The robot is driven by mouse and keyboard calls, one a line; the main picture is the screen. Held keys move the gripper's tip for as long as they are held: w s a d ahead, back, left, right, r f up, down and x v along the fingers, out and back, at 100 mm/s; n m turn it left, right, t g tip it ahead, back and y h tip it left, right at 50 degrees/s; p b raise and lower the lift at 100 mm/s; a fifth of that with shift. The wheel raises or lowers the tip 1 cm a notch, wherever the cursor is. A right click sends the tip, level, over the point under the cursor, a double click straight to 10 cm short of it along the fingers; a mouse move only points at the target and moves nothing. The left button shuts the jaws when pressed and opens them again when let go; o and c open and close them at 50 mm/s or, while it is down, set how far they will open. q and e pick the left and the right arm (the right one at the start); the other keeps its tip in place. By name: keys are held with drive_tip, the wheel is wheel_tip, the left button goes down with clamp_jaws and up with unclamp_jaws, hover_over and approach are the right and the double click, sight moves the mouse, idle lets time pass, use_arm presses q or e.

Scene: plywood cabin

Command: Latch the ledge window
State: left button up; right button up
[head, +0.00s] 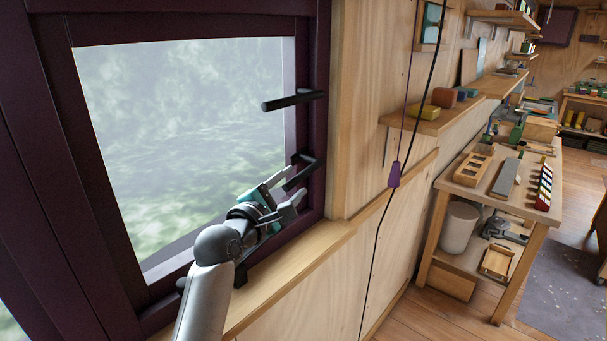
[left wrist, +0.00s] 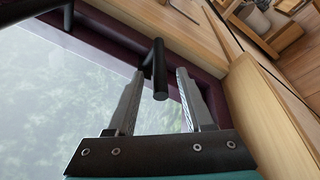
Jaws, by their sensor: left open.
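The ledge window (head: 308,60) has a dark purple frame around a pale glass pane and looks closed. Two black handles are on its right side: an upper handle (head: 293,100) pointing left across the pane, and a lower handle (head: 303,170) with a bent bar. My left gripper (head: 291,183) is open at the lower handle, above the sill. In the left wrist view the lower handle (left wrist: 160,75) reaches between the two spread fingers of the gripper (left wrist: 160,73), with gaps visible on both sides. The upper handle (left wrist: 68,16) is at the top left there. My right gripper is out of view.
A wooden sill (head: 285,268) runs below the window. Right of it hang a black cord and a purple pull (head: 394,175). A wall shelf (head: 425,122) holds small blocks. A workbench (head: 470,190) with tools stands farther right.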

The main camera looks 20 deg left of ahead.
use_arm(q)
drive_tip(key=shift+w+d, duration=0.15)
drive_tip(key=shift+w, duration=1.25)
drive_tip(key=shift+w+d, duration=0.1)
drive_tip(key=shift+w, duration=1.3)
clamp_jaws()
